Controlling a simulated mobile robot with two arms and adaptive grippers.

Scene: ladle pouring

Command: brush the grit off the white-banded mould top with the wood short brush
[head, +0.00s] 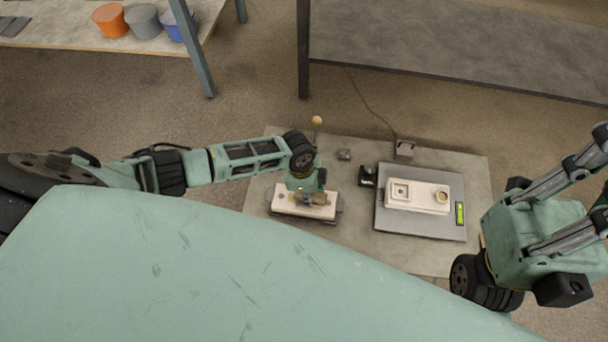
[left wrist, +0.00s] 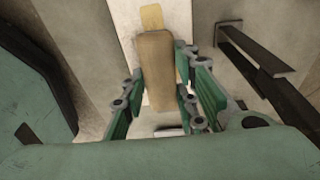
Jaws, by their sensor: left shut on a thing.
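My left gripper (head: 305,196) is low over a pale mould block (head: 284,203) at the left of the work board in the head view. In the left wrist view, its green fingers (left wrist: 158,108) are shut on the wood short brush (left wrist: 154,65), whose tan wooden body lies between them. In the head view a small brown part of the brush (head: 320,199) shows at the mould top. The gripper hides much of the mould. I cannot make out a white band, grit, or whether the bristles touch. My right gripper is out of view; only its arm shows at the right.
A grey plate (head: 420,228) to the right holds a second pale block (head: 418,208) with a square and a round recess, and a green level (head: 460,213). A knobbed upright (head: 317,122), a small grey lump (head: 345,155) and a black item (head: 367,176) stand nearby.

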